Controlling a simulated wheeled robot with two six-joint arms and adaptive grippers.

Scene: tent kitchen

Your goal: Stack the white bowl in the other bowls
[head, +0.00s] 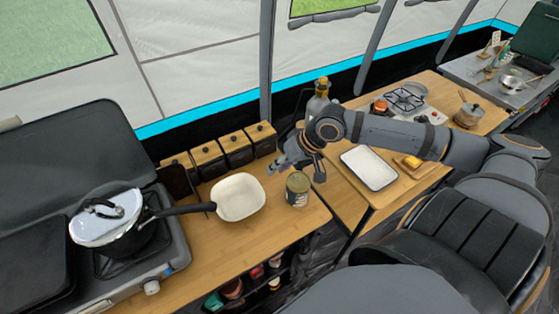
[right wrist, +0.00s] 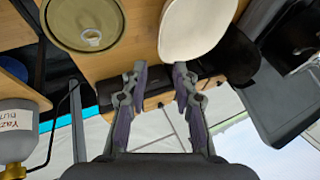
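The white bowl (head: 239,197), square with rounded corners, sits upright on the wooden counter (head: 205,255). In the right wrist view the bowl (right wrist: 198,25) is at the top, beyond the fingertips. My right gripper (head: 297,170) is above the counter, right of the bowl and behind a can. Its two fingers (right wrist: 160,75) are apart with nothing between them in the right wrist view. It does not touch the bowl. I cannot make out the other bowls. My left gripper is not in view.
A can (head: 297,190) stands just right of the bowl and also shows in the wrist view (right wrist: 90,22). A pot (head: 110,222) on the stove points its handle at the bowl. Wooden canisters (head: 236,150) stand behind. A bottle (head: 318,98) and white tray (head: 369,168) are further right.

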